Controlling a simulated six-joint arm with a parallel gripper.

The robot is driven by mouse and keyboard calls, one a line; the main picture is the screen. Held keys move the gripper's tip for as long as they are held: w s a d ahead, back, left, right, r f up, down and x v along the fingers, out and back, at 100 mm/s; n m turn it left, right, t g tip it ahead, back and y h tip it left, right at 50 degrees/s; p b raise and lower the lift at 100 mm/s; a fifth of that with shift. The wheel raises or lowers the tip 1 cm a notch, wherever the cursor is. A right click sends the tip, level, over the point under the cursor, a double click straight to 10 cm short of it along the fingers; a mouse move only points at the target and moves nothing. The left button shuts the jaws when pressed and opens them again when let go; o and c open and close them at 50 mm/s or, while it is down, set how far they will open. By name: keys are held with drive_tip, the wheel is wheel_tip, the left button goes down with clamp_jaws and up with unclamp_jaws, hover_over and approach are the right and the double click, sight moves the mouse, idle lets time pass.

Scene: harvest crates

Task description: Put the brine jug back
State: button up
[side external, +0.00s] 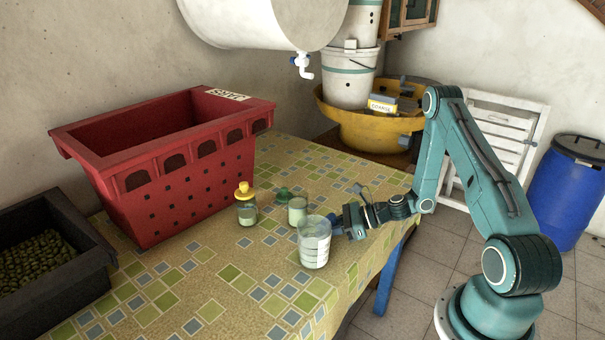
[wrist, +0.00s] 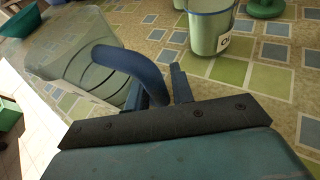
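The brine jug (side external: 314,246) is a clear, upright vessel with pale liquid low inside, near the table's front edge. Its thick blue handle (wrist: 118,64) faces my gripper (side external: 346,220). In the wrist view the jug (wrist: 72,48) fills the upper left. My gripper's fingers (wrist: 161,92) stand on both sides of the handle's end. I cannot tell whether they press on it. The jug appears to rest on the table, but its contact is not clear. An open jar (side external: 298,211) of pale liquid stands just behind it; it also shows in the wrist view (wrist: 209,27).
A yellow-topped jar (side external: 246,212) and a green lid (side external: 283,192) are near the open jar. A red crate (side external: 180,185) and a dark olive crate (side external: 85,268) stand left. A white tank with a tap (side external: 302,64) hangs above. The table's front is clear.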

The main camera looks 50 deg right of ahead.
drive_tip(key=shift+o, duration=0.9)
drive_tip(key=shift+r, duration=0.2)
drive_tip(key=shift+v, duration=3.75)
